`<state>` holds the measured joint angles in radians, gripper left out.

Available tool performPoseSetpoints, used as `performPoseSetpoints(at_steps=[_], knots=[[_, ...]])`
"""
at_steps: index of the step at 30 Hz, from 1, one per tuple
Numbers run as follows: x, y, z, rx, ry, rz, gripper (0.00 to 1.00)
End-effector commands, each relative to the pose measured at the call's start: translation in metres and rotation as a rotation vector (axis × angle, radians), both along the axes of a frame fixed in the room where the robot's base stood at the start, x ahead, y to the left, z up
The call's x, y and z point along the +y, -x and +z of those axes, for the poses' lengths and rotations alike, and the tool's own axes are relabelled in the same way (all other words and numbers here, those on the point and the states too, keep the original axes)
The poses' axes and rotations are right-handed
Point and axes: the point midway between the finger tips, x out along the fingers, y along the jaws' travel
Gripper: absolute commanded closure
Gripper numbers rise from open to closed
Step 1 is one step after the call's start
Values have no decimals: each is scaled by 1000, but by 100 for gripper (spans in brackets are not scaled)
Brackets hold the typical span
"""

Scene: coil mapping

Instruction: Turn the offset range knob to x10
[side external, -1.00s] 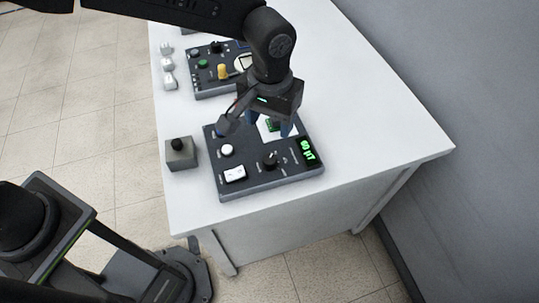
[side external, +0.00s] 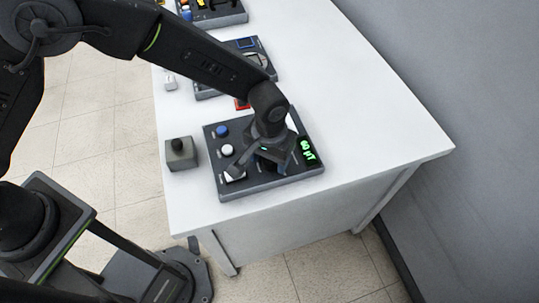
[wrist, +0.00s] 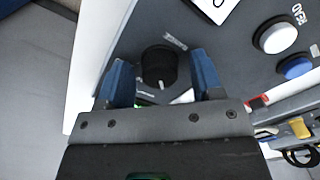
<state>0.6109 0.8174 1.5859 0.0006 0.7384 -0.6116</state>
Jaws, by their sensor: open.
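The black offset range knob (wrist: 158,62) is round, with a small white mark on its side nearest my gripper in the wrist view. Small labels stand around it, too blurred to read. My gripper (wrist: 161,70) is open, with one blue fingertip on each side of the knob and a gap on both sides. I cannot tell how far down the fingertips reach. In the side view my gripper (side external: 264,166) is over the front part of the dark control panel (side external: 212,150) and hides the knob. The panel's green display (side external: 307,151) is lit.
The panel also carries a blue button (side external: 222,131), a white button (side external: 227,150) and a white switch (wrist: 216,6). A grey box with a black knob (side external: 180,153) stands left of it. Other panels lie behind; the table's right side (side external: 370,130) is clear.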

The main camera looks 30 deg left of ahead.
Motion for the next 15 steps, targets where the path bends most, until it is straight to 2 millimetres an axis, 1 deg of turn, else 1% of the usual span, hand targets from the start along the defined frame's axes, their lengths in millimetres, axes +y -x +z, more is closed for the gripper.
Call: performPoseSetpoints(at_steps=[4, 15], knots=[[0, 0, 0, 0, 0, 0, 41], [0, 0, 1, 0, 0, 0, 76]])
